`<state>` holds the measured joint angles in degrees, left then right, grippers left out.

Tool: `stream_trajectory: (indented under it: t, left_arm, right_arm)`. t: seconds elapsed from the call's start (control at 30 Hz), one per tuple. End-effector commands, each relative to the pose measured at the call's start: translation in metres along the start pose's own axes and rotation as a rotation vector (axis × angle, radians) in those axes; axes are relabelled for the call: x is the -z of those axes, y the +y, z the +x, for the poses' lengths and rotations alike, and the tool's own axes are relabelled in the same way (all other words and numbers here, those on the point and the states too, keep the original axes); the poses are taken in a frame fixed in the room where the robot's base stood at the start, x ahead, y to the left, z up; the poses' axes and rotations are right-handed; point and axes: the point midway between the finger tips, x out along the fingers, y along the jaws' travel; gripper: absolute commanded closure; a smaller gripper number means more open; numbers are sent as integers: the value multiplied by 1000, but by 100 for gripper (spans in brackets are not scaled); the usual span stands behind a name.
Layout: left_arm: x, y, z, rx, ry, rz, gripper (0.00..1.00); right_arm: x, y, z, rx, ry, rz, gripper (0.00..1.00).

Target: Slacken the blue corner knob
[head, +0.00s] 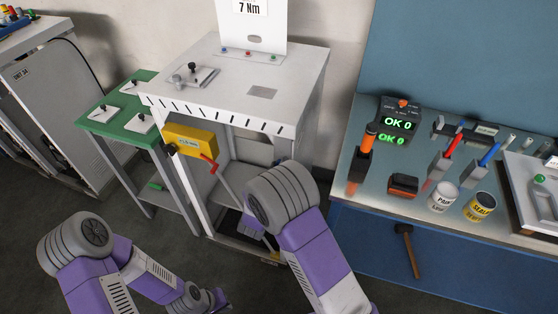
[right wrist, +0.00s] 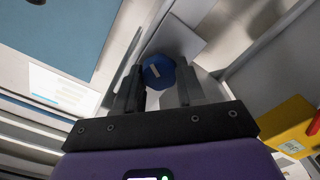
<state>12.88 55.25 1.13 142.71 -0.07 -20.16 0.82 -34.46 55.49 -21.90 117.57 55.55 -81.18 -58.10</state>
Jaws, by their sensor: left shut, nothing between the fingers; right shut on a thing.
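The blue corner knob (right wrist: 158,72) shows in the right wrist view as a faceted blue knob with a pale mark on its face. My right gripper (right wrist: 157,88) is shut on it, with one dark finger on each side. In the head view my right forearm and wrist hide the knob and the fingers, low at the front of the white cabinet frame (head: 190,205). My left gripper (head: 220,299) is low at the bottom edge of the head view, away from the cabinet. It is shut and empty, and its fingers are barely visible.
A yellow box (head: 188,140) with a red handle (head: 210,164) juts from the cabinet's front. A green side table (head: 115,121) stands at left. A blue bench (head: 375,215) at right holds tools, cans and a display reading OK 0. Floor between cabinet and bench is partly clear.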

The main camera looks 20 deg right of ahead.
Motion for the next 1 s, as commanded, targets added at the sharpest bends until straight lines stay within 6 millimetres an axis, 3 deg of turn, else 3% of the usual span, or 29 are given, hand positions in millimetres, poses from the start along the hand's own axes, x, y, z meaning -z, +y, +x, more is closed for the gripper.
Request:
stream_trajectory:
  t: [0.03,0.4,0.7,1.0]
  left_arm:
    - [0,3,-9,0,0,0,100]
    - [-2,14,-37,0,0,0,100]
    - [-2,19,-50,0,0,0,100]
    - [-2,21,-55,0,0,0,100]
  right_arm:
    - [9,5,2,-9,14,-41,91]
    - [8,3,2,-12,14,-383,91]
    - [7,1,2,-14,13,-588,91]
    - [6,0,2,-14,11,-687,91]
